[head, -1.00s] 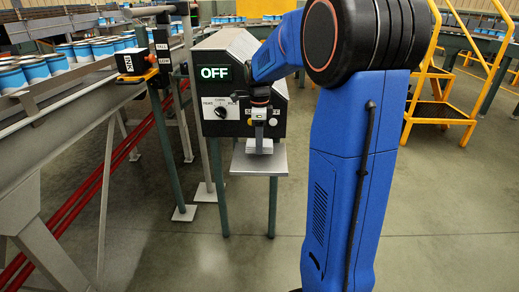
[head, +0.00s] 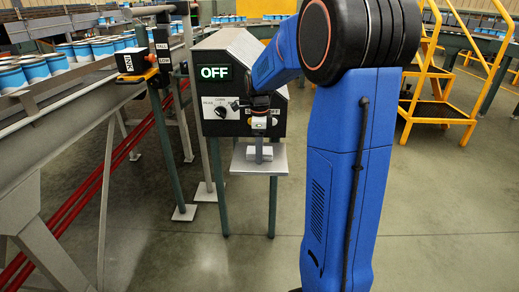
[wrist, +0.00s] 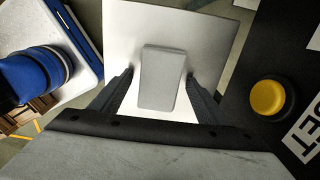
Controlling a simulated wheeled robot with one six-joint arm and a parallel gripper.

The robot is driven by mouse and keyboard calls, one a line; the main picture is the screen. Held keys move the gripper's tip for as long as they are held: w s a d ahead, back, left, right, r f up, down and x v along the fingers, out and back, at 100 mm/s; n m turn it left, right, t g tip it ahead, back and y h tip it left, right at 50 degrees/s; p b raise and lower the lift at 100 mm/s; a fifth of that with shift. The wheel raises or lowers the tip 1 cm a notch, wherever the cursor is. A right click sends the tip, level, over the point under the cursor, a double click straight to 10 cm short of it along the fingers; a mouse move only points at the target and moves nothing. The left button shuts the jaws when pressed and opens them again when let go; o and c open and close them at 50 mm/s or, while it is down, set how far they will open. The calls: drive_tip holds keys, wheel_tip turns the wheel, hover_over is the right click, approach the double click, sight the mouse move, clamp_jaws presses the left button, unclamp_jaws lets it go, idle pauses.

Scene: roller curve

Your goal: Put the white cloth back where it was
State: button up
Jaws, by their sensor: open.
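The white cloth (wrist: 162,80) is a folded, pale grey-white block on the light metal shelf (wrist: 120,25) below the control box. In the head view the cloth (head: 267,155) shows on the shelf (head: 240,163), partly behind my fingers. My gripper (wrist: 160,76) is open, with one finger on each side of the cloth. The wrist view shows a gap between each finger and the cloth. In the head view my gripper (head: 259,148) is low over the shelf. The cloth's underside is hidden.
A yellow button (wrist: 267,97) is close on the right in the wrist view. A conveyor with blue-banded cans (head: 60,62) runs left. Yellow steps (head: 440,110) stand right.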

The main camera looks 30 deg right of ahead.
drive_tip(key=shift+r, duration=0.15)
wheel_tip(320, 180, up, 11)
drive_tip(key=s+a+r+n+t, duration=0.1)
drive_tip(key=s+a+r+n, duration=0.1)
drive_tip(key=s+a+n, duration=0.45)
drive_tip(key=s+a+f+n+t, duration=0.1)
drive_tip(key=s+a+f+n, duration=0.2)
drive_tip(key=s+n, duration=0.3)
drive_tip(key=s+a+f+n+t, duration=0.1)
drive_tip(key=s+a+f+n, duration=0.2)
drive_tip(key=s+n, duration=0.3)
drive_tip(key=s+a+f+n+t, duration=0.1)
drive_tip(key=s+a+f+n, duration=0.1)
drive_tip(key=s+n, duration=0.4)
drive_tip(key=s+a, duration=0.1)
drive_tip(key=s, duration=0.4)
drive_tip(key=shift+s+f+t, duration=0.4)
drive_tip(key=shift+a, duration=0.1)
drive_tip(key=shift+c, duration=0.6)
